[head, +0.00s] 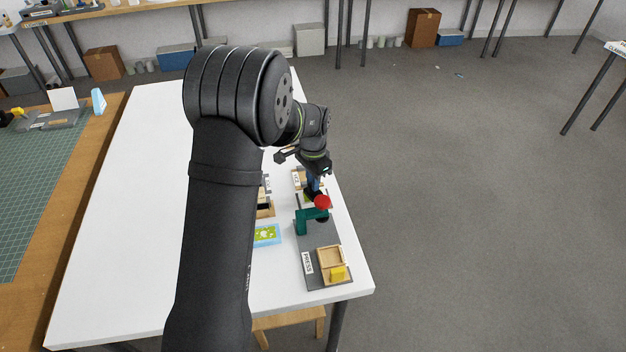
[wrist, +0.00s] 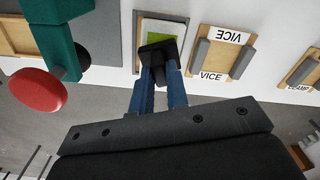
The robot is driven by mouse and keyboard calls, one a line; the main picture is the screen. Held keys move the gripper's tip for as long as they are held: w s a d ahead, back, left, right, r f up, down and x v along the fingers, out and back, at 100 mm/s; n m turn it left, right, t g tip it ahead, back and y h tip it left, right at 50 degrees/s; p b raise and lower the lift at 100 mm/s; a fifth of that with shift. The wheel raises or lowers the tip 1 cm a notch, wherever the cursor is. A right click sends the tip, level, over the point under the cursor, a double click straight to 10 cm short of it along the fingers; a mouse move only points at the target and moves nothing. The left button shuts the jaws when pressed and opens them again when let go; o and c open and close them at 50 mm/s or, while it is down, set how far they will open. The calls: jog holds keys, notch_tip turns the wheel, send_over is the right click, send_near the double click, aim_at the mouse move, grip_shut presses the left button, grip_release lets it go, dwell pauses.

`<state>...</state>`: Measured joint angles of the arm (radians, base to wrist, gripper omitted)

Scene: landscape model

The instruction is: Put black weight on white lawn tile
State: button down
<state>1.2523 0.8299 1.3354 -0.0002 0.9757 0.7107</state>
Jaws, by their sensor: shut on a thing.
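My gripper (wrist: 160,72) has blue fingers shut on the black weight (wrist: 158,50) in the wrist view. The weight is over the tile with a white border and green middle (wrist: 180,26) and hides part of it. I cannot tell whether the weight touches the tile or hangs just above it. In the head view my gripper (head: 314,184) is low at the back right part of the white table, behind the teal press. There the arm and press hide most of the tile.
The teal press (head: 304,223) with its red knob (head: 322,202) stands close beside my gripper. The knob also shows in the wrist view (wrist: 38,91). A blue-edged lawn tile (head: 266,235), a wooden tray with a yellow block (head: 338,273) and VICE fixtures (wrist: 216,57) are near. The table's left is clear.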

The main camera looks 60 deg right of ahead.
jog(key=shift+f, duration=0.1)
jog(key=c, duration=1.4)
grip_release()
jog(key=shift+f, duration=0.1)
notch_tip(320, 180, up, 12)
jog(key=shift+r, duration=0.2)
jog(key=shift+f, duration=0.1)
jog(key=shift+f, duration=4.25)
jog(key=shift+f, duration=0.1)
